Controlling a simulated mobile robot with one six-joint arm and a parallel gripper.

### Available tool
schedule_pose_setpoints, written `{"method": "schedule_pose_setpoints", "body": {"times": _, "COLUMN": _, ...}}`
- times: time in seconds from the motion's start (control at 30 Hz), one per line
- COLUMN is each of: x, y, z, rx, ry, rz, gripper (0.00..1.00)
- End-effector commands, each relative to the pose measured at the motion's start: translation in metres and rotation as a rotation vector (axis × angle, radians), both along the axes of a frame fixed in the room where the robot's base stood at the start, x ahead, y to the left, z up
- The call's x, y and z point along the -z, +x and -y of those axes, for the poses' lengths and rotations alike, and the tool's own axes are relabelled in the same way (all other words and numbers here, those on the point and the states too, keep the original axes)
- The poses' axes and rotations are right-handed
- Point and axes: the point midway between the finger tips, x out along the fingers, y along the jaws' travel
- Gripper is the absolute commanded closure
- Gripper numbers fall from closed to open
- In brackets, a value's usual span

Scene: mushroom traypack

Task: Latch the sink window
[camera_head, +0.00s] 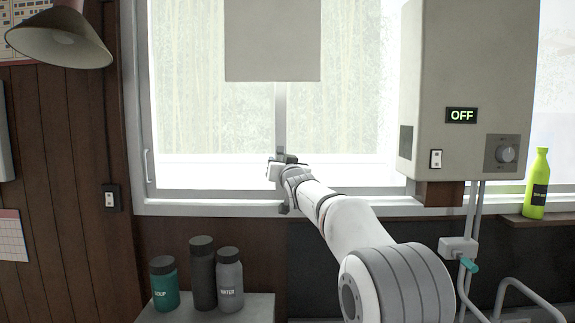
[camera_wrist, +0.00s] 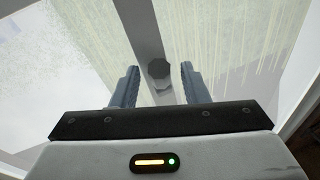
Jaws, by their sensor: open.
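The sink window (camera_head: 190,195) has two panes with a grey vertical meeting bar (camera_head: 280,105) between them. My arm reaches up to this bar, and my gripper (camera_head: 283,160) is at its lower part. In the wrist view my gripper (camera_wrist: 159,80) is open, with one finger on each side of the bar. A small dark many-sided knob (camera_wrist: 158,69), seemingly the latch, sits on the bar between the fingertips. I see gaps between it and both fingers. In the head view my gripper hides the knob. I cannot tell its latch position.
A grey box with an OFF display (camera_head: 462,115) hangs right of the window. A beige panel (camera_head: 272,40) hangs above my gripper. Soup (camera_head: 164,284) and water (camera_head: 229,280) bottles stand below left. A green bottle (camera_head: 537,185) stands on the right sill.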

Motion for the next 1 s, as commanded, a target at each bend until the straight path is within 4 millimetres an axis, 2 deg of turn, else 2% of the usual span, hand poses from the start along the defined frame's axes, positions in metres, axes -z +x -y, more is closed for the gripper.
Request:
{"method": "schedule_pose_setpoints", "body": {"times": 0.13, "x": 0.001, "y": -0.002, "z": 0.000, "rx": 0.000, "ry": 0.000, "rz": 0.000, "gripper": 0.59}}
{"method": "schedule_pose_setpoints", "body": {"times": 0.27, "x": 0.003, "y": -0.013, "z": 0.003, "rx": 0.000, "ry": 0.000, "rz": 0.001, "gripper": 0.59}}
{"method": "schedule_pose_setpoints", "body": {"times": 0.5, "x": 0.010, "y": -0.047, "z": 0.013, "rx": 0.000, "ry": 0.000, "rz": 0.001, "gripper": 0.59}}
{"method": "schedule_pose_setpoints", "body": {"times": 0.7, "x": 0.012, "y": -0.068, "z": 0.018, "rx": 0.000, "ry": 0.000, "rz": 0.001, "gripper": 0.59}}
{"method": "schedule_pose_setpoints", "body": {"times": 1.0, "x": 0.011, "y": -0.075, "z": 0.020, "rx": 0.000, "ry": 0.000, "rz": 0.000, "gripper": 0.59}}
